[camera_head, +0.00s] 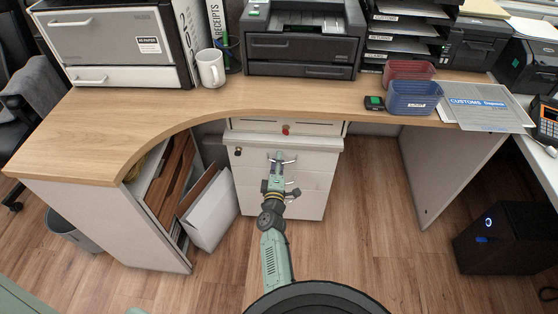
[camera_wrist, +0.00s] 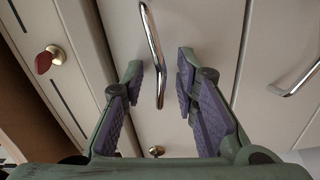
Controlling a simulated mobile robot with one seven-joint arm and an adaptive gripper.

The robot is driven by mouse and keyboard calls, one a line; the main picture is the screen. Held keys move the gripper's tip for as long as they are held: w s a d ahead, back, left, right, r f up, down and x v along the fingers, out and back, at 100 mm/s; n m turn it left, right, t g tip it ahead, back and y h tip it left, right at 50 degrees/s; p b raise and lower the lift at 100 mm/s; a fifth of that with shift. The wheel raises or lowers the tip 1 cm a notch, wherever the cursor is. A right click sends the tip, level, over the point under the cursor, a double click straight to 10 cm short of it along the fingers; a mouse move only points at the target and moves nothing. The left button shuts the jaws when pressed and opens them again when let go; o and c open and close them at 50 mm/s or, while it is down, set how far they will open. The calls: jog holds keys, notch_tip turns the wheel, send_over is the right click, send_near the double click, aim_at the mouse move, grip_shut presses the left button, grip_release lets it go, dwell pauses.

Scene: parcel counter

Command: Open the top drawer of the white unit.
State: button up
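The white unit (camera_head: 318,205) stands under the wooden desk. Its top drawer (camera_head: 318,162) looks closed, flush with the fronts below. The drawer has a metal bar handle (camera_wrist: 152,45) and a small round lock (camera_wrist: 156,151), which also shows in the head view (camera_head: 238,151). My gripper (camera_head: 280,157) is at this handle. In the wrist view my gripper (camera_wrist: 160,75) is open, with one finger on each side of the bar. I see gaps between the bar and the purple finger pads. A lower drawer handle (camera_wrist: 298,79) is at the right.
A shallow desk drawer (camera_head: 310,127) with a red key (camera_wrist: 44,62) is just above the unit. A white box (camera_head: 208,210) leans to the unit's left. The desktop (camera_head: 300,98) overhangs above. Open floor (camera_head: 365,220) lies to the right.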

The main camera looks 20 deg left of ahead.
grip_shut()
dwell(0.8)
